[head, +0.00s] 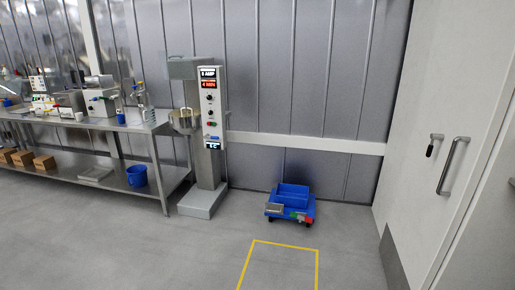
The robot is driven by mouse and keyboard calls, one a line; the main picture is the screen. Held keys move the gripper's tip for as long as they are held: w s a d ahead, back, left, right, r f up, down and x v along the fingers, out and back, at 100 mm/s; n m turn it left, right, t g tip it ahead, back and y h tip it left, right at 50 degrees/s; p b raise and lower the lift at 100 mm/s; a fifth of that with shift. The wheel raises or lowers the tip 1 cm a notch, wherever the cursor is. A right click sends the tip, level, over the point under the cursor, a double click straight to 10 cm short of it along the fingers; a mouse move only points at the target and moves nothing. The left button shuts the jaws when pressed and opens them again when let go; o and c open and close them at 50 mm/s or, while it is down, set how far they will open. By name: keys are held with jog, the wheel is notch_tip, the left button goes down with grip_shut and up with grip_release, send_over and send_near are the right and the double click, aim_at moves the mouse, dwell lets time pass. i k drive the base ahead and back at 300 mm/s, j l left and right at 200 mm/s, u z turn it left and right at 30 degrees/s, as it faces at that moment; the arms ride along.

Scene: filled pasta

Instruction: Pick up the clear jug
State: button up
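I cannot pick out a clear jug for certain. The small items on the steel table (88,123) at the left are too small and far off to tell apart. A pale, partly see-through object (143,101) stands near the table's right end, but I cannot tell whether it is a jug. My gripper is not in view.
A grey mixer (209,190) with a steel bowl (184,121) stands right of the table. A blue bucket (137,176) and brown boxes (44,162) sit on the lower shelf. A blue cart (291,202) stands by the wall. The floor in front is clear.

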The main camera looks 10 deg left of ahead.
aim_at(149, 111)
jog(key=i+u, duration=0.3)
jog(key=i, duration=0.6)
jog(key=i+l+u, duration=0.1)
jog(key=i+u, duration=0.2)
jog(key=i, duration=0.6)
jog(key=i+u, duration=0.1)
jog(key=i, duration=0.85)
jog(key=i+l+u, duration=0.15)
jog(key=i, duration=0.8)
jog(key=i+l+u, duration=0.1)
jog(key=i+u, duration=0.2)
jog(key=i, duration=0.65)
